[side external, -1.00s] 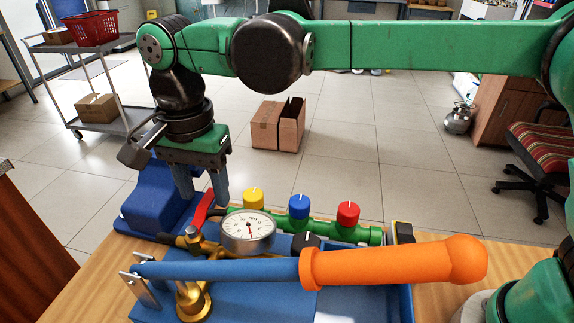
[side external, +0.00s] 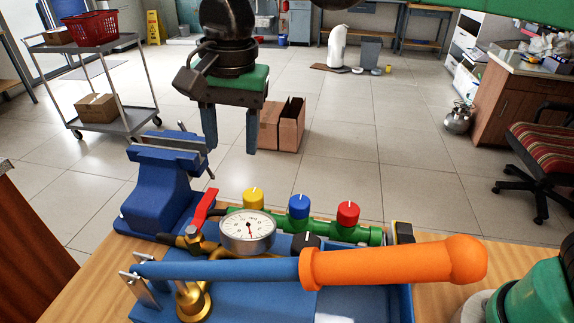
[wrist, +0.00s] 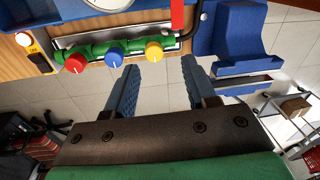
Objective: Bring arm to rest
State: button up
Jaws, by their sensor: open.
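My gripper (side external: 231,142) hangs fingers-down above the workbench in the side external view. Its two blue-grey fingers are apart with nothing between them. In the wrist view my gripper (wrist: 155,75) is also open and empty, with floor tiles behind the gap. A blue bench vise (side external: 160,190) stands to the lower left of the gripper. The green manifold (side external: 330,232) with yellow (side external: 253,197), blue (side external: 299,206) and red (side external: 348,213) knobs lies below and to the right, apart from the fingers.
A pressure gauge (side external: 247,231) and a red lever (side external: 205,207) sit beside the manifold. A blue bar with an orange handle (side external: 395,263) crosses the front. Behind are a cart (side external: 130,122), an open cardboard box (side external: 291,125) and a chair (side external: 545,150). The air around the gripper is clear.

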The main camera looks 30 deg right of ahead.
jog(key=s+d+f+n+t, duration=0.3)
jog(key=s+d+n, duration=0.1)
jog(key=d, duration=0.6)
jog(key=s+d+f+n+t, duration=0.3)
jog(key=s+d+f, duration=0.1)
jog(key=d, duration=0.6)
jog(key=shift+n+h, duration=0.3)
jog(key=shift+n, duration=0.1)
